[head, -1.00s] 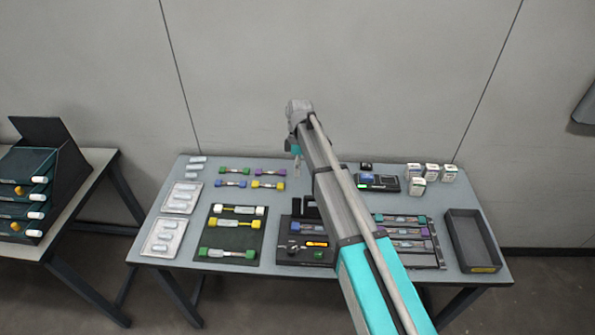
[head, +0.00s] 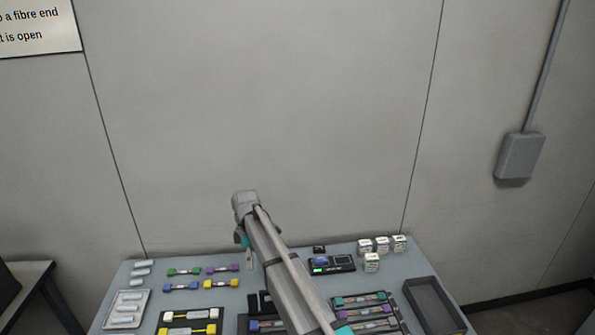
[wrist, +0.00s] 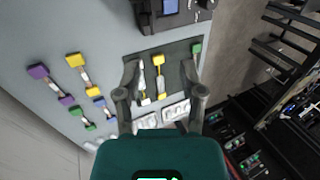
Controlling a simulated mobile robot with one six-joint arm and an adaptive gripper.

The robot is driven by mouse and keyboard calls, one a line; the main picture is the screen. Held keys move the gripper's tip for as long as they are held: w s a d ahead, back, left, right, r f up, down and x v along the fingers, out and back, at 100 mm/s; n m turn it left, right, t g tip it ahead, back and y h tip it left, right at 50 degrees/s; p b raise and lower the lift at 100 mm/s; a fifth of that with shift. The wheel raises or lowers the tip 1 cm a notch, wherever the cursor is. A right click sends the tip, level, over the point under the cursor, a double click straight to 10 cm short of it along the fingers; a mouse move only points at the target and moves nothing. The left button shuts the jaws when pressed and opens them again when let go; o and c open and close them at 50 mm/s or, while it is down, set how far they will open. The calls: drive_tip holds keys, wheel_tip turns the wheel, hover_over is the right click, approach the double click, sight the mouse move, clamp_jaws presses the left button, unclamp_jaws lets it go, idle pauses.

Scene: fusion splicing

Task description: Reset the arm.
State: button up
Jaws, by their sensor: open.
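My gripper (wrist: 160,98) is open in the wrist view, its two fingers apart with nothing held between them. It is above the table, and the dark mat (wrist: 178,53) with white, yellow and green double-ended pieces shows below and between the fingers. In the head view my arm reaches up over the table (head: 385,260) from the lower middle. The gripper's fingers (head: 248,260) point down there, small and partly hidden by the wrist.
Loose coloured pieces (head: 182,287) lie left of my arm. A small device (head: 332,264), several small boxes (head: 372,262) and an empty dark tray (head: 435,305) are to the right. A wall box (head: 520,157) hangs at right. Open air lies above the table.

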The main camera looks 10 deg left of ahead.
drive_tip(key=s+d+m+t, duration=0.1)
drive_tip(key=s+d+m, duration=0.4)
drive_tip(key=d, duration=0.8)
drive_tip(key=s+d+f+m+t, duration=0.1)
drive_tip(key=s+d+m, duration=0.4)
drive_tip(key=d, duration=0.8)
drive_tip(key=s+d+m+t+y, duration=0.1)
drive_tip(key=s+d+m, duration=0.3)
drive_tip(key=d+m, duration=0.6)
drive_tip(key=d+t, duration=0.1)
drive_tip(key=d, duration=0.2)
drive_tip(key=shift+s+d+f+m+t, duration=0.25)
drive_tip(key=shift+s+d+m+t, duration=0.05)
drive_tip(key=shift+s, duration=0.1)
